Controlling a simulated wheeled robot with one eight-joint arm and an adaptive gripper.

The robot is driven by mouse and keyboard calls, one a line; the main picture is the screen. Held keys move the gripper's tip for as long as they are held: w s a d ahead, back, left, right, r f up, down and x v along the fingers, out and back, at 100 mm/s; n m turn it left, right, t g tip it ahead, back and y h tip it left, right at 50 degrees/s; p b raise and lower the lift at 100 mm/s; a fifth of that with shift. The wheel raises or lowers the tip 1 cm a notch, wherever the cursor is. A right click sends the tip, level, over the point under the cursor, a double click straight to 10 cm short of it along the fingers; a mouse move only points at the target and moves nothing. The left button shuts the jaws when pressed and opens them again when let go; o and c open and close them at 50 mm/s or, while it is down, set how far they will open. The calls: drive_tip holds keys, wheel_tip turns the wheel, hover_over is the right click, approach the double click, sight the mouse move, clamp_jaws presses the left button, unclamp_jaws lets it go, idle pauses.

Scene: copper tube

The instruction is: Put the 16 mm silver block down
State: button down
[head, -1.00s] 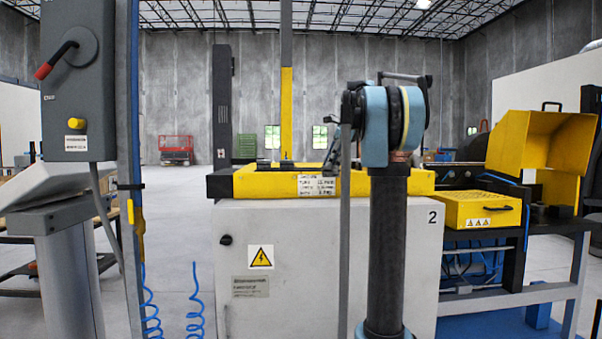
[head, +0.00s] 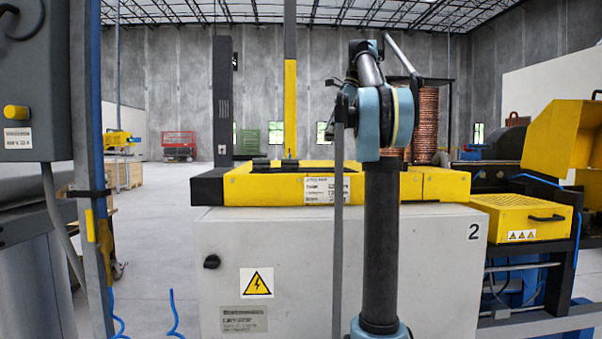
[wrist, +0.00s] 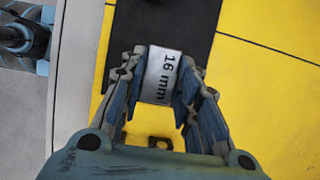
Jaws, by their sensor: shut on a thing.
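The silver block (wrist: 161,76), marked "16 mm", is between the fingers of my gripper (wrist: 160,82) in the wrist view. My gripper is shut on it, with a finger against each side. Below and beyond the block in that view are a dark strip (wrist: 165,25) and the yellow top (wrist: 270,80) of the machine. I cannot tell the gap between block and surface. In the head view my arm stands in front of the machine's yellow top (head: 265,185); the gripper and block cannot be made out there.
The white machine cabinet (head: 245,275) stands ahead, marked 2. A grey control box (head: 30,80) and post are close at the left. A yellow perforated box (head: 520,215) and a yellow hood (head: 560,140) are at the right. Copper coils (head: 428,125) stand behind my arm.

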drive_tip(key=shift+w+r, duration=0.1)
drive_tip(key=shift+w, duration=0.1)
drive_tip(key=shift+w+d+f, duration=0.1)
drive_tip(key=shift+f, duration=4.85)
drive_tip(key=c, duration=1.2)
unclamp_jaws()
drive_tip(key=v, duration=1.2)
